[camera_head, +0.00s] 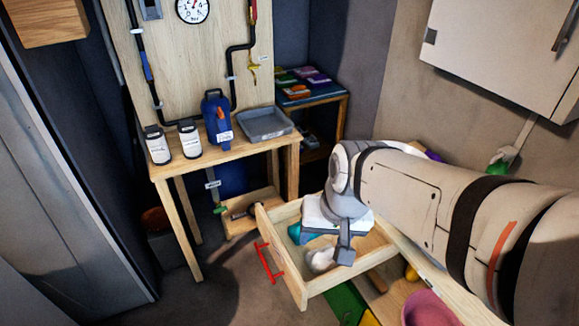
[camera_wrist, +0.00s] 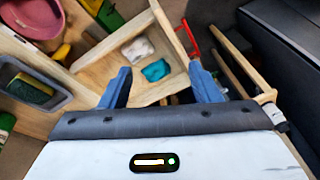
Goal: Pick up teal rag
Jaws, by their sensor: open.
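The teal rag (camera_wrist: 156,71) lies crumpled on the floor of an open wooden drawer (camera_head: 335,284).
The drawer's walls stand close around the rags, and its front has a red handle (camera_head: 268,262). A wooden workbench (camera_head: 215,158) with bottles and a grey tray (camera_head: 265,124) stands behind. A grey bin with sponges (camera_wrist: 35,88) and a pink bowl (camera_head: 428,308) are near the drawer.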

